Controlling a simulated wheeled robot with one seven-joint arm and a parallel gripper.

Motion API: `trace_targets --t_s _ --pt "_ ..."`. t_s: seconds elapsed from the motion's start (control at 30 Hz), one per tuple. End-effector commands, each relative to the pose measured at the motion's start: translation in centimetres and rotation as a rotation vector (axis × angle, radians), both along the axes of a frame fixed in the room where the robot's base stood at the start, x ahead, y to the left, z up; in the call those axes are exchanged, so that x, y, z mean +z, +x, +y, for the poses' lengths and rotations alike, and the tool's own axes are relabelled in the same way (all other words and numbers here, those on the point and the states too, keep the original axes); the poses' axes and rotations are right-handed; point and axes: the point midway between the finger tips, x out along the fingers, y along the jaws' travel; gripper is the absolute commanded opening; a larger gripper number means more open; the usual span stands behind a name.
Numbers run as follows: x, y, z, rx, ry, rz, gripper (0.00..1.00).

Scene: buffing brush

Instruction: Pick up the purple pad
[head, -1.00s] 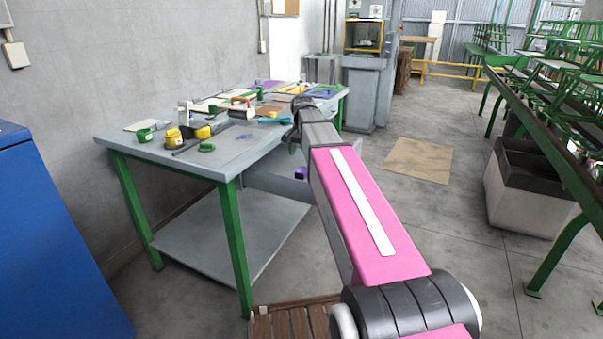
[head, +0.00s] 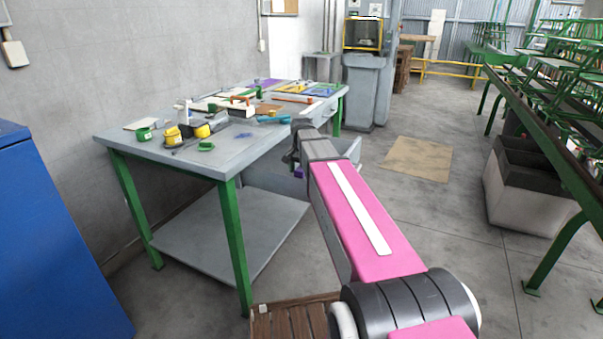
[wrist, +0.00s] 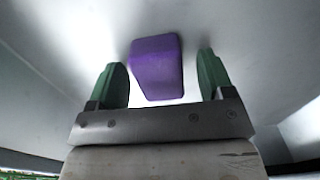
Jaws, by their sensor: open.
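The purple pad (wrist: 157,68) is a small rounded block in the wrist view, against a pale grey surface. My gripper (wrist: 162,75) has its two green fingers apart, one on each side of the pad. There is a visible gap between the pad and each finger, and nothing is held. I cannot tell how far the fingertips are from the pad in depth. In the head view a small purple patch (head: 299,173) shows beside my arm, below the tabletop level; most of my gripper is hidden there.
A grey workbench (head: 215,165) with green legs holds yellow pots, a green tape roll, tools and a flat purple sheet (head: 268,83). Grey walls surround the pad in the wrist view. A blue cabinet (head: 50,230) stands at left.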

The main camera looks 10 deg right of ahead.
Motion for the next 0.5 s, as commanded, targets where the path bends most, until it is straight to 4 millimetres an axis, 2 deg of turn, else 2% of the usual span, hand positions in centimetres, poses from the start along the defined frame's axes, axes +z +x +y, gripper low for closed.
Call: trace_targets --t_s 0.07,0.23,0.5 --pt "0.03 0.0 0.0 0.0 0.0 0.0 0.74" --pt "0.05 -0.01 0.01 0.0 0.0 0.0 0.22" --pt "0.07 -0.01 0.01 0.0 0.0 0.0 0.21"
